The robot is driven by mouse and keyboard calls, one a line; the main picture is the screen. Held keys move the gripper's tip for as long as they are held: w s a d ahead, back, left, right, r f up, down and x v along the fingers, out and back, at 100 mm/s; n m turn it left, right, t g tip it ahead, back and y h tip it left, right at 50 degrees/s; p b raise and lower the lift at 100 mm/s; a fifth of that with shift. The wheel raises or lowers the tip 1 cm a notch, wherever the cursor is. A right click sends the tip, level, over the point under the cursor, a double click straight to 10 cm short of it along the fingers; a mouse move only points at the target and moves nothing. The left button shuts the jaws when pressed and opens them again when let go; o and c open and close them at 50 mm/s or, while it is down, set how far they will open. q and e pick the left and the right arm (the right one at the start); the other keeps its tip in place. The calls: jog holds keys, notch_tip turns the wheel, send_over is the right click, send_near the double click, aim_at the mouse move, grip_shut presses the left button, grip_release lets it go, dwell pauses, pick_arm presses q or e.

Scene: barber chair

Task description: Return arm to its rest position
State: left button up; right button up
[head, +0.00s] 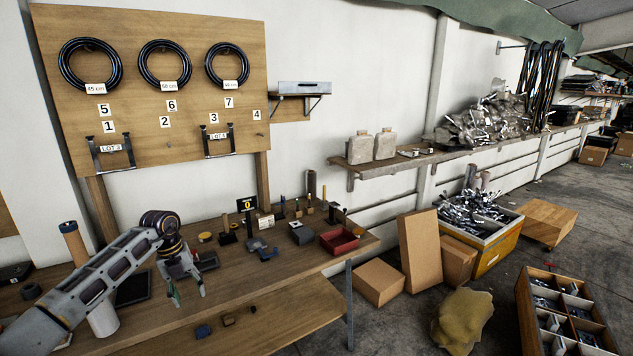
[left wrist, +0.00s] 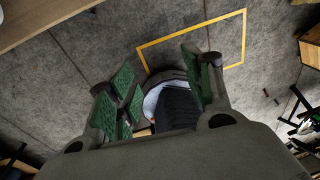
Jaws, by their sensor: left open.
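My left arm comes in from the left in the head view, over the workbench. Its left gripper (head: 187,292) hangs fingers down above the bench's front edge. The gripper is open, and nothing shows between its fingers in the head view. In the left wrist view the green-padded fingers (left wrist: 160,85) stand apart. A dark ribbed and pale shape (left wrist: 178,108) shows beyond them; I cannot tell what it is or that it is touched. My right gripper is in neither view.
The wooden workbench (head: 290,270) holds small tools, a red tray (head: 339,241) and a white cylinder (head: 102,318). A pegboard (head: 150,60) with black rings stands behind. Cardboard boxes (head: 379,283) sit on the floor at right. A yellow floor outline (left wrist: 190,35) shows in the wrist view.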

pick_arm(q)
jog(key=d+f+n+t+h, duration=0.3)
jog(key=d+f+h, duration=0.7)
jog(key=d+f, duration=0.65)
notch_tip(320, 180, down, 15)
jog(key=s+n+t+y, duration=0.2)
jog(key=s+n+t, duration=0.1)
jog(key=n+t, duration=0.6)
jog(key=s+a+f+n+g+y, duration=0.1)
jog(key=s+a+f+n+y, duration=0.25)
jog(key=s+f, duration=0.4)
jog(key=s+a+f+n+g+y, duration=0.1)
jog(key=s+a+f+n+y, duration=0.1)
jog(key=s+f+n, duration=0.4)
jog(key=s+a+f+n+g+y, duration=0.1)
jog(key=s+a+f+y, duration=0.1)
jog(key=s+f, duration=0.7)
jog(key=s+f+n+g+y, duration=0.1)
jog(key=s+f+g, duration=0.3)
jog(key=s, duration=1.2)
jog(key=s+d+f+n+g+y, duration=0.1)
jog(key=s+f+n+g, duration=0.3)
jog(key=s, duration=1.2)
jog(key=shift+s+d+f, duration=0.3)
jog(key=shift+s+f, duration=0.05)
jog(key=shift+f, duration=1.7)
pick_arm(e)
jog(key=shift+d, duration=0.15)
